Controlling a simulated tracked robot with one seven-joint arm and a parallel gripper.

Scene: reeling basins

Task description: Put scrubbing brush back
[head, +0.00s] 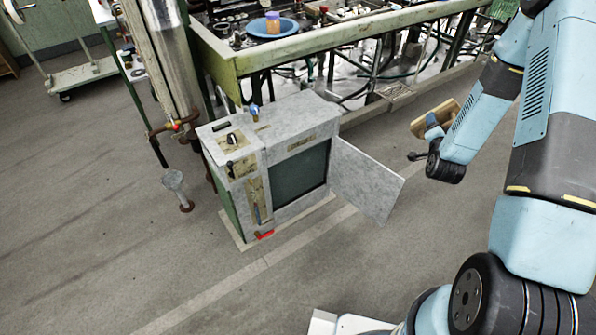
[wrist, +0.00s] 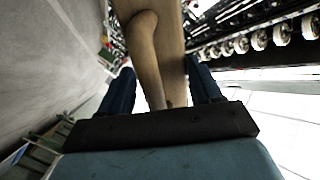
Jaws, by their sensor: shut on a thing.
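The scrubbing brush (head: 446,113) is a tan wooden piece held in the air at the right of the head view. It also shows in the wrist view (wrist: 145,45), where a rounded wooden handle lies between the two dark blue fingers. My gripper (head: 432,121) is shut on the brush; its fingers also show in the wrist view (wrist: 162,90). The brush is to the right of the grey cabinet and apart from it. Its bristles cannot be made out, and my arm partly hides it.
A grey cabinet (head: 285,145) stands on the floor with its door (head: 367,180) swung open to the right. Behind it, a green-framed bench (head: 228,72) carries a blue basin (head: 272,27). A metal column (head: 160,60) and pipes stand left. The floor in front is clear.

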